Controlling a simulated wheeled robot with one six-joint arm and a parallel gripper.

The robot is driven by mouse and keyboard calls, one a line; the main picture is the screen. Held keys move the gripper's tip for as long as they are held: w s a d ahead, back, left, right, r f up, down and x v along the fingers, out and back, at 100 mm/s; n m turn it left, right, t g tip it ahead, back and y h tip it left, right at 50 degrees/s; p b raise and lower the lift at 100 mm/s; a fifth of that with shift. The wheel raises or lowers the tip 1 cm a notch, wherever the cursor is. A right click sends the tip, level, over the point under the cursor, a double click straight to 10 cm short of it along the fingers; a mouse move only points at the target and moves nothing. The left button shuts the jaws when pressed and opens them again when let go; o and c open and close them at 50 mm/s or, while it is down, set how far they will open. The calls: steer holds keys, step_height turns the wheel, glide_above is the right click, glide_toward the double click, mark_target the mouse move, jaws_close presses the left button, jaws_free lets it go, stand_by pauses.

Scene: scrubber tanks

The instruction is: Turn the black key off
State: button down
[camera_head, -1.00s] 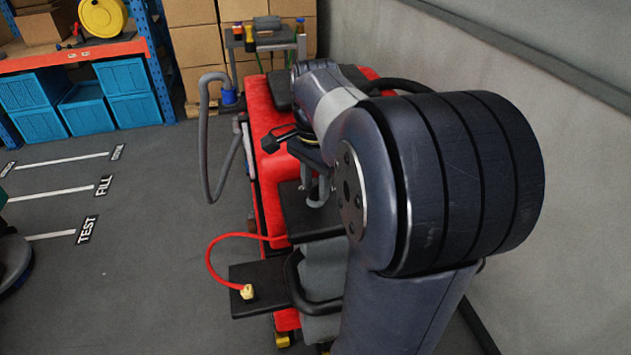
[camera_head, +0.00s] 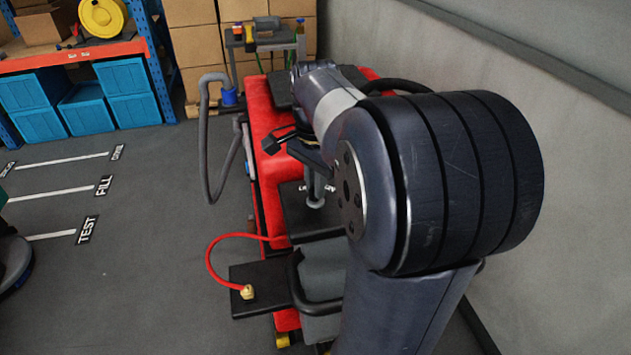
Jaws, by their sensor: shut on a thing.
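My arm fills the right and middle of the head view and reaches forward over the red scrubber (camera_head: 261,120). My gripper (camera_head: 282,141) is small and dark at the end of the arm, over the scrubber's top. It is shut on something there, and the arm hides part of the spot. The black key cannot be made out separately; it is dark on dark and very small. A dark control post with small pale levers (camera_head: 315,188) shows just below my wrist.
A red cable with a yellow plug (camera_head: 248,292) lies on a black side plate. A grey hose (camera_head: 205,150) hangs at the scrubber's left. A wall (camera_head: 580,150) stands close on the right. Blue crates (camera_head: 125,90) sit on a rack. The floor at left is mostly clear.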

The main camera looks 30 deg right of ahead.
steer(key=shift+r, duration=0.1)
steer(key=n+p, duration=0.2)
steer(key=n, duration=0.3)
steer(key=n+p, duration=0.2)
steer(key=n, duration=0.4)
steer(key=shift+n, duration=0.4)
stand_by(0.3)
steer(key=c, duration=1.5)
jaws_free()
steer(key=shift+o, duration=0.2)
step_height(320, 180, up, 11)
steer(key=shift+f, duration=0.3)
